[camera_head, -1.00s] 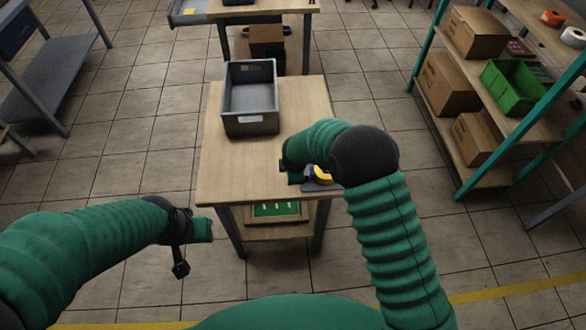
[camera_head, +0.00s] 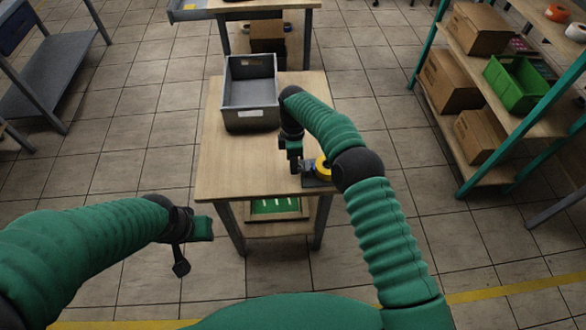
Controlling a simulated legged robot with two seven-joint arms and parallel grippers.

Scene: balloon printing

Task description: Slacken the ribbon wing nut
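A small device with a yellow round part (camera_head: 322,168) sits near the right edge of the wooden table (camera_head: 226,172); it looks like the ribbon holder. My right forearm partly covers it, and no wing nut can be made out. My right gripper (camera_head: 295,163) points down just left of the yellow part, close to it. Its fingers are too small to tell whether they are open or touching anything. My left gripper (camera_head: 196,240) hangs in front of the table at the lower left, away from the device; its finger state is unclear.
A grey bin (camera_head: 251,119) stands at the back left of the table. A lower shelf holds a green board (camera_head: 274,205). A rack at the right carries cardboard boxes (camera_head: 449,80) and a green crate (camera_head: 518,86). The table's front left is clear.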

